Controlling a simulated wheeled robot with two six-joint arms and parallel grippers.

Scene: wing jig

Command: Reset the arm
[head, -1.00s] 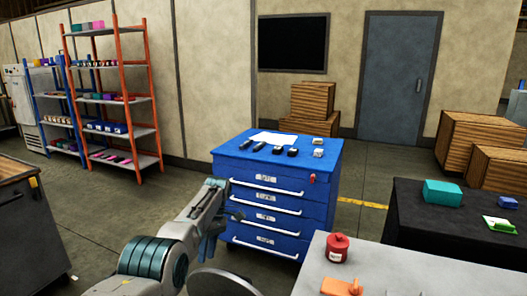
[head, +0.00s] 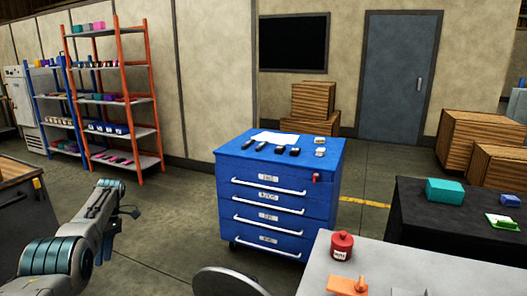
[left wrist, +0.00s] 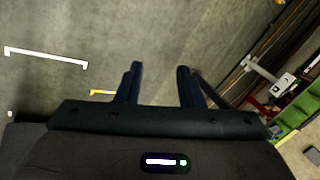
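My left arm comes in at the lower left of the head view. Its gripper (head: 128,212) is over the floor, left of the blue drawer cabinet and apart from it. In the left wrist view the two dark fingers (left wrist: 158,78) stand apart with only grey floor between them, so the gripper is open and empty. My right arm and gripper do not show in either view.
The blue drawer cabinet (head: 274,172) has several small items on top. A grey table (head: 315,280) with a red canister (head: 342,246) is front right, a black-covered table (head: 411,221) behind it. A workbench (head: 22,212) is at left.

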